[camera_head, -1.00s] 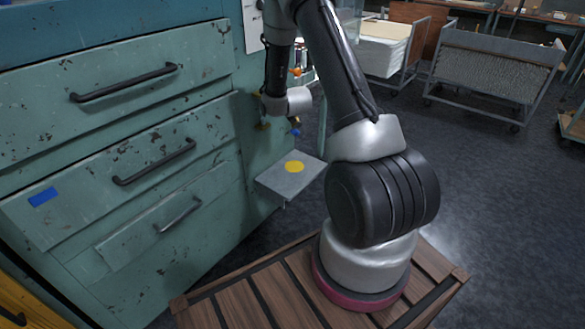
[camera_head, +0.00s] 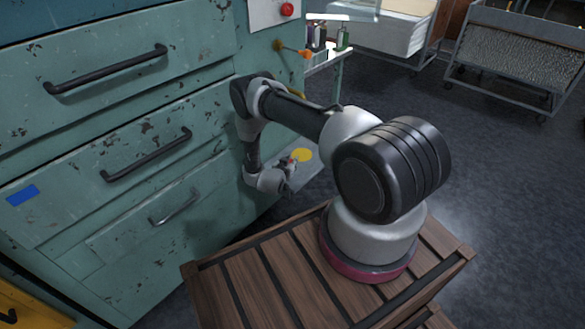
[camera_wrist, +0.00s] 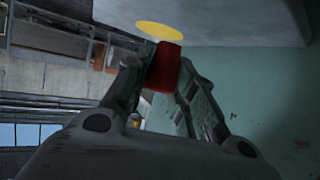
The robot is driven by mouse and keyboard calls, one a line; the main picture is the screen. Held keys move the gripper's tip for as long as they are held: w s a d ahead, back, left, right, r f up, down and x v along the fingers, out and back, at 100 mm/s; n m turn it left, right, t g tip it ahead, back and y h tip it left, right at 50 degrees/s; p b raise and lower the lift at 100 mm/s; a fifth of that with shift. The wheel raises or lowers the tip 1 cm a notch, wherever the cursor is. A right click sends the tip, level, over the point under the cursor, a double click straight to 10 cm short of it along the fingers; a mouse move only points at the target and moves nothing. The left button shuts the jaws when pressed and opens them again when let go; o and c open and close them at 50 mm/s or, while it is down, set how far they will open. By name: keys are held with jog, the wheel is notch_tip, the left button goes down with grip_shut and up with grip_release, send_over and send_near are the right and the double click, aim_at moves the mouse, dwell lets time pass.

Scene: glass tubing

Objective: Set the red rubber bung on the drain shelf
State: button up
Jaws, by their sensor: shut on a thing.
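The red rubber bung (camera_wrist: 164,67) is between the two fingers of my gripper (camera_wrist: 160,75), which is shut on it. The drain shelf is a flat grey plate (camera_head: 309,179) on the side of the teal cabinet, with a yellow disc (camera_head: 301,155) on it. My gripper (camera_head: 290,166) is at the shelf's left side, close to the disc. In the wrist view the disc (camera_wrist: 158,31) shows just beyond the bung, against the grey shelf (camera_wrist: 250,22). I cannot tell whether the bung touches the shelf.
The teal cabinet (camera_head: 110,130) with drawers and dark handles fills the left. An orange-tipped knob (camera_head: 304,54) and a red button (camera_head: 288,9) are on its side, above the shelf. Bottles (camera_head: 343,39) stand behind. Wire carts are farther back; dark floor is open at right.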

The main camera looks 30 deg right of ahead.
jog(key=shift+f, duration=2.35)
jog(key=o, duration=0.8)
jog(key=shift+f, duration=0.15)
jog(key=shift+a+r, duration=0.1)
jog(key=shift+r, duration=0.1)
jog(key=v, duration=1.2)
